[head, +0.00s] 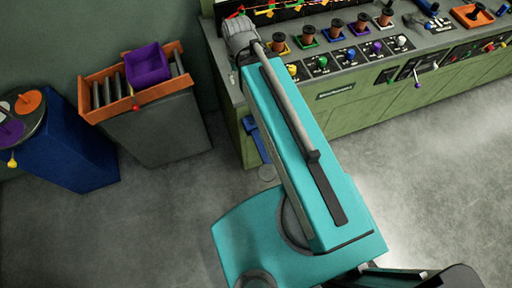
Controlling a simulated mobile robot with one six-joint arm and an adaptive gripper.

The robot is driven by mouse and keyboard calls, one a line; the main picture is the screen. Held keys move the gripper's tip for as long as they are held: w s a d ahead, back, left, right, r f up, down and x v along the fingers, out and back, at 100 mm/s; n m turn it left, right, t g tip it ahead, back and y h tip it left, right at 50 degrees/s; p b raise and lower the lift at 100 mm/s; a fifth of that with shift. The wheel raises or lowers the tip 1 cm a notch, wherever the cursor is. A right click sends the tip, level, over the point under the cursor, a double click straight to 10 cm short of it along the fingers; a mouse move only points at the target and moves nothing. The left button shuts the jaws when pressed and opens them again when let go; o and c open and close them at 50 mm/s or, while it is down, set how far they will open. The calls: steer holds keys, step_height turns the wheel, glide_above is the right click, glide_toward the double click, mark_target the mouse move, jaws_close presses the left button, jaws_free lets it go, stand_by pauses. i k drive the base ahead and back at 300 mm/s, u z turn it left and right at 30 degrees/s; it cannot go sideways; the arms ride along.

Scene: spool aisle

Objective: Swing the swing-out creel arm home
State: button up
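I cannot make out a swing-out creel arm for certain. A blue bar (255,139) juts from the lower left end of the green machine cabinet (365,108). Its right side is hidden behind the long teal body in the foreground. I cannot tell whether this bar is the creel arm or how far it stands out. The finger tips of my gripper do not show in the head view.
Colored spools and controls line the cabinet top (330,50). A lever with a purple knob (418,85) projects from its front. Bare floor lies at right.

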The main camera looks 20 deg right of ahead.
mark_target(267, 172)
steer(key=u, duration=0.05)
steer(key=k, duration=1.1)
steer(key=u, duration=0.45)
